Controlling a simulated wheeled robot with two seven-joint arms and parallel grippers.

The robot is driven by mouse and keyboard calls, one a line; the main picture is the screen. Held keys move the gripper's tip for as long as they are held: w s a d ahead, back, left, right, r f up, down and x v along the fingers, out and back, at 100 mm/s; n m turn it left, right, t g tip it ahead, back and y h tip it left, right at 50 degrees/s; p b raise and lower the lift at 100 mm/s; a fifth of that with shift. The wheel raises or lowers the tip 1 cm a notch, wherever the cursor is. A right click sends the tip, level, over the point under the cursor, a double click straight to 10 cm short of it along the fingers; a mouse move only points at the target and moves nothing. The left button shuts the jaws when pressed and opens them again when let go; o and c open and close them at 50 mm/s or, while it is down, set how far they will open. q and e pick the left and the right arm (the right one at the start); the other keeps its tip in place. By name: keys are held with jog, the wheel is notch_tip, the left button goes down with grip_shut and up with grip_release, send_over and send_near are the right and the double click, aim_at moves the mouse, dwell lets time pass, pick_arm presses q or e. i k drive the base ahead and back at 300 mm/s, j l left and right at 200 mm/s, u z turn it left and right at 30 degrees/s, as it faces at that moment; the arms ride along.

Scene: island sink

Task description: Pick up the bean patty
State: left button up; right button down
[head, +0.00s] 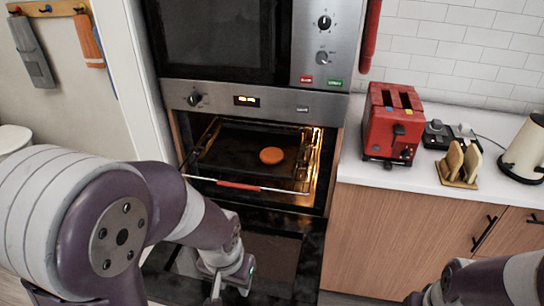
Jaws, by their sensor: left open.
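The bean patty (271,156) is a round, flat orange disc. It lies on the dark tray (228,152) inside the open, lit oven (318,150), right of the tray's middle. My left gripper (230,284) is open and empty. It appears in front of the oven, below and left of the patty in the picture and clear of it, over the lowered oven door. My right arm enters at the lower right. Its gripper (418,298) is mostly cut off by the bottom edge, so its jaws cannot be made out.
An oven rack with a red front strip (238,186) spans the opening. The dark oven door (270,248) hangs open below. A microwave (225,40) is above. On the right counter stand a red toaster (392,125), a toast rack (460,162) and a kettle (524,150).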

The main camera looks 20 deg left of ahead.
aim_at(271, 155)
jog(key=i+j+z, duration=0.85)
jog(key=i+j, duration=0.05)
jog(key=j, duration=0.05)
